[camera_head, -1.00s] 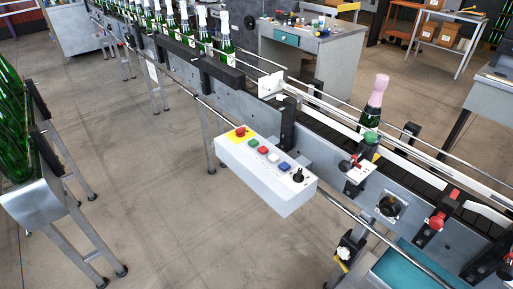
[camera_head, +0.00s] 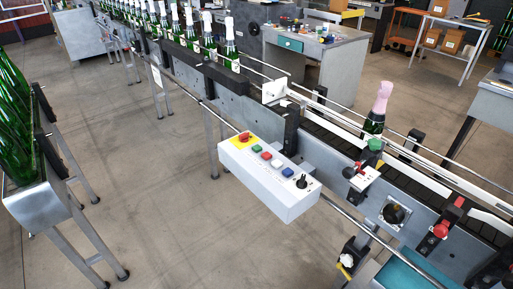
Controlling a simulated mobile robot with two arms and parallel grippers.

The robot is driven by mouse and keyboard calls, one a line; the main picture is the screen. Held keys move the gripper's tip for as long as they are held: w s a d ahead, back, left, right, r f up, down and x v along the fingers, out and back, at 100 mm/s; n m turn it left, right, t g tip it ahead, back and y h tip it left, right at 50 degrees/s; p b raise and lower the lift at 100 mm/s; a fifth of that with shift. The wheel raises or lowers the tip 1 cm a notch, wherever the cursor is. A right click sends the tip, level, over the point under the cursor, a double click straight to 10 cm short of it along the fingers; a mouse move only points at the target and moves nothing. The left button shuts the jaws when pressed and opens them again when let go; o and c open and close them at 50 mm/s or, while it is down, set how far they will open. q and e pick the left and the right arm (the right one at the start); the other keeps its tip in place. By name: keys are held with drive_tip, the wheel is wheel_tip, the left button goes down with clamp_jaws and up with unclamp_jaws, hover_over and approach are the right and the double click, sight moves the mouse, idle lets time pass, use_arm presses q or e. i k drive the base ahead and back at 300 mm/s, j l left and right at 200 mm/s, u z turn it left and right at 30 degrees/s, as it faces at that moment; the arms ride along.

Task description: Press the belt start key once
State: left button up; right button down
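A white control box (camera_head: 265,188) is mounted on the rail along the conveyor's near side. Its sloped top carries a red mushroom button (camera_head: 244,137) on a yellow plate, then a green key (camera_head: 256,148), a red key (camera_head: 266,155), a white key (camera_head: 276,163), a blue key (camera_head: 287,172) and a black selector knob (camera_head: 302,182). The key labels are too small to read. The conveyor belt (camera_head: 330,137) runs behind the box. Neither gripper shows in the head view, and nothing touches the keys.
A pink-capped bottle (camera_head: 378,110) stands on the belt at right. Several white-capped bottles (camera_head: 208,32) line the belt at back left. Bare floor (camera_head: 150,200) lies between the crate and the box.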

sight(256, 149)
drive_tip(key=z, duration=0.35)
drive_tip(key=i+j+z, duration=0.15)
drive_tip(key=z, duration=0.2)
drive_tip(key=i+j+z, duration=0.1)
drive_tip(key=j+z, duration=0.25)
drive_tip(key=i+j+z, duration=0.1)
drive_tip(key=j+z, duration=0.25)
drive_tip(key=i+j+z, duration=0.15)
drive_tip(key=j, duration=0.7)
drive_tip(key=i+j+z, duration=0.1)
drive_tip(key=j, duration=0.8)
drive_tip(key=j+z, duration=0.15)
drive_tip(key=j, duration=0.75)
drive_tip(key=i, duration=0.05)
